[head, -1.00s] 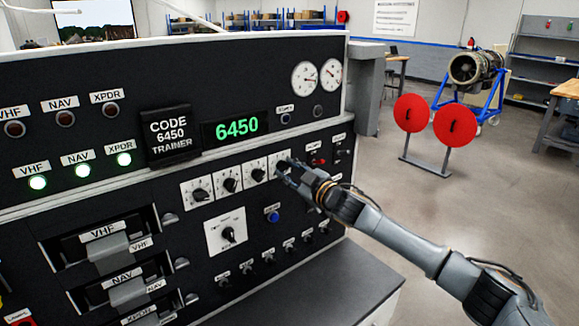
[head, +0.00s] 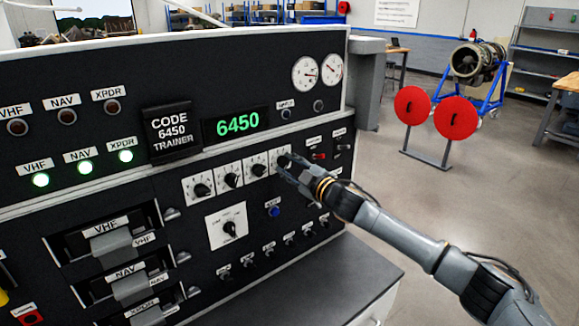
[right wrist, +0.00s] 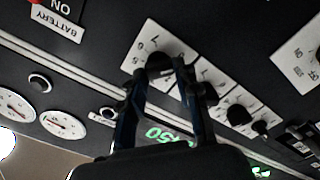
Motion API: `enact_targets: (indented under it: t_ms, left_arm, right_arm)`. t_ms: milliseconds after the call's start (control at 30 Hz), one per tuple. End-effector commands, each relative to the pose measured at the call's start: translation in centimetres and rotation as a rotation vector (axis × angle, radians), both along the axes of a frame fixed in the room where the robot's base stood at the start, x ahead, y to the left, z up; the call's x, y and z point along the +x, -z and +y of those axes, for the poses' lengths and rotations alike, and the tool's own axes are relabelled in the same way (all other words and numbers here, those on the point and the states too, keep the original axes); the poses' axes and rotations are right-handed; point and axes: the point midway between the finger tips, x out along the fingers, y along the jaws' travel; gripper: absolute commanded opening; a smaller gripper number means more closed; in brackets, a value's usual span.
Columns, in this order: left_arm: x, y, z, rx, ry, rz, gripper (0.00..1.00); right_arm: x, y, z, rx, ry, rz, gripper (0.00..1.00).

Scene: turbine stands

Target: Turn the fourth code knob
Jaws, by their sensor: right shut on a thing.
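The fourth code knob (right wrist: 160,64) is a black knob on a white dial plate, at the right end of the row of code knobs in the head view. My right gripper (head: 287,167) is at this knob, and in the right wrist view its two fingers (right wrist: 158,85) are closed around it. The knob's face is mostly hidden by the gripper in the head view. The green display (head: 238,123) reads 6450, matching the code on the black trainer placard (head: 176,131). My left gripper is not in view.
The other code knobs (head: 230,180) are in line to the left. A larger selector knob (head: 229,229) and a blue button (head: 274,211) lie below. Open floor (head: 400,215) lies right of the panel, with two red discs (head: 456,118) on a stand beyond.

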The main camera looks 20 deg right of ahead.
Motion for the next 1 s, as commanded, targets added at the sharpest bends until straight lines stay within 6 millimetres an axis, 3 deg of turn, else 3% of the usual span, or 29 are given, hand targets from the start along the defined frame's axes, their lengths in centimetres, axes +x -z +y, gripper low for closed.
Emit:
enact_targets:
  t_ms: [33, 67, 167, 567, 767, 1000]
  left_arm:
    - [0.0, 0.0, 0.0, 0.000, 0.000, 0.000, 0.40]
    - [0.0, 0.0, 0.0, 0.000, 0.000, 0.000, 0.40]
    - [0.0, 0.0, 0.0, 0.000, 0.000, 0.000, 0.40]
    - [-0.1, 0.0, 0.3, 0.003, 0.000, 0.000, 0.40]
    - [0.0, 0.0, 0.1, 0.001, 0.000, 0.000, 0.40]
    - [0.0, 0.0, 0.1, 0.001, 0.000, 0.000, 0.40]
  right_arm:
    - [0.0, 0.0, 0.0, -0.003, 0.000, -0.001, 0.00]
    - [0.0, 0.0, 0.0, -0.003, 0.000, -0.001, 0.38]
    - [0.0, 0.0, 0.0, -0.002, 0.000, -0.001, 0.55]
    - [-0.5, 0.1, -0.2, 0.000, 0.000, 0.001, 0.55]
    - [-3.2, 0.1, -1.2, -0.003, 0.000, 0.001, 0.55]
    - [-7.8, 0.2, -2.8, -0.003, -0.001, 0.002, 0.55]
